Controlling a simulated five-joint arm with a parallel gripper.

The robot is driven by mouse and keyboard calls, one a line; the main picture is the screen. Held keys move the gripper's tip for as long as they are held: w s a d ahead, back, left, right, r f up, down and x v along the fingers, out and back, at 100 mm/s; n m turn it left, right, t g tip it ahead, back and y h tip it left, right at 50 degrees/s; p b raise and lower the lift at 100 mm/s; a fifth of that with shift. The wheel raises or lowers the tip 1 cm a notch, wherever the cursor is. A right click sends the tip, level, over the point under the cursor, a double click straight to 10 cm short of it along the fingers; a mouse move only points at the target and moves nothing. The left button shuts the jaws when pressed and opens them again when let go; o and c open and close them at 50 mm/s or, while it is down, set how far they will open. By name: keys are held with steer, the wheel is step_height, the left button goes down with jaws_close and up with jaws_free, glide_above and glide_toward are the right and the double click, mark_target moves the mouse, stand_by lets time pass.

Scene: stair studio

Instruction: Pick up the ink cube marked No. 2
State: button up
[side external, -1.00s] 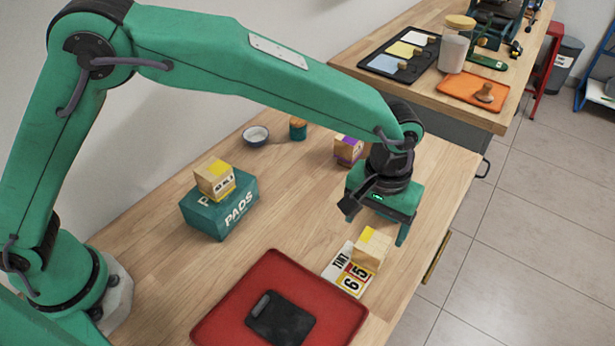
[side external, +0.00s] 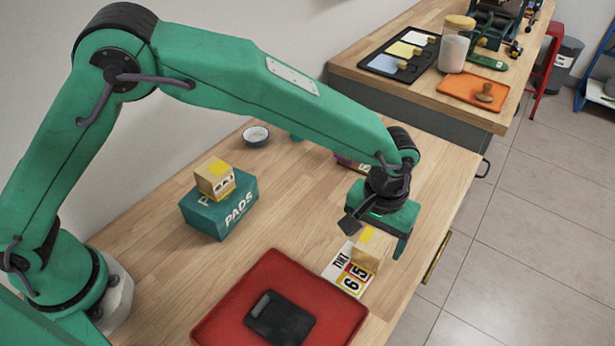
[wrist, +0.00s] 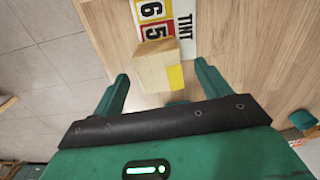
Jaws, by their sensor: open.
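A wooden cube with a yellow patch on top (side external: 371,252) stands on a white card printed TINT, 6 and 5 (side external: 343,272). Another wooden cube with a yellow patch and a printed label (side external: 214,180) sits on a green PADS box (side external: 222,210). A third cube, with purple on it (side external: 352,164), is mostly hidden behind my arm. I cannot read a No. 2 on any cube. My gripper (side external: 377,232) is open and empty, just above the card's cube. In the wrist view this cube (wrist: 155,68) lies between the finger tips, with space on both sides.
A red tray (side external: 232,302) with a dark flat object (side external: 280,318) lies near the front. A small bowl (side external: 256,136) stands at the back, beside a partly hidden green jar. The wooden table between the PADS box and the card is clear.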

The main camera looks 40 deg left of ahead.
mark_target(373, 242)
steer(key=shift+w+f, duration=0.1)
steer(key=shift+f, duration=2)
steer(key=c, duration=1.1)
